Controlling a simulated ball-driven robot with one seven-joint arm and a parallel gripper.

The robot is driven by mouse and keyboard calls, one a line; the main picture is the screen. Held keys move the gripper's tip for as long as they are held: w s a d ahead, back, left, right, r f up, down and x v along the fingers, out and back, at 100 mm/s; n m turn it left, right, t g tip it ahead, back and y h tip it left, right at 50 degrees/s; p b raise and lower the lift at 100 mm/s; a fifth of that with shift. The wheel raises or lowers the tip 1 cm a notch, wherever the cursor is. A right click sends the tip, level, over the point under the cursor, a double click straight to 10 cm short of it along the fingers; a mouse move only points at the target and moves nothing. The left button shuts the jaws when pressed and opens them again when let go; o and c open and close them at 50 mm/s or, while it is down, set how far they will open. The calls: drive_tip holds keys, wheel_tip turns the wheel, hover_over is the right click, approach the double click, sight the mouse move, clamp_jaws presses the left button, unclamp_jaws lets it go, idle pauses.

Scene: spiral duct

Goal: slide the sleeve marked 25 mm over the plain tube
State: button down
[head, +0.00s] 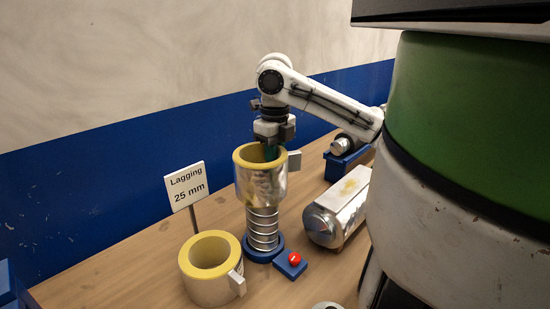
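The ribbed metal spiral tube (263,229) stands upright in a blue round base. A foil-covered sleeve with a yellow lining (260,188) is around its upper part, and bare tube shows below. A pale tag sticks out at its right; no marking is readable. My gripper (272,149) is at the sleeve's top opening, with its fingertips partly hidden by the rim; I cannot tell whether it grips the wall. A second, thicker-walled sleeve (212,285) stands on the table at front left, with an unreadable tag. A sign (186,185) reads "Lagging 25 mm".
A blue box with a red button (290,265) sits close to the tube's base. A shiny metal canister (338,212) lies to the right. The blue-and-white wall (95,165) runs behind the wooden table.

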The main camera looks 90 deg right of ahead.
drive_tip(key=shift+f+b, duration=0.55)
drive_tip(key=shift+f, duration=0.25)
drive_tip(key=c, duration=1.1)
unclamp_jaws()
drive_tip(key=shift+o, duration=0.2)
drive_tip(key=shift+r, duration=0.1)
wheel_tip(320, 180, up, 11)
drive_tip(key=shift+f, duration=0.2)
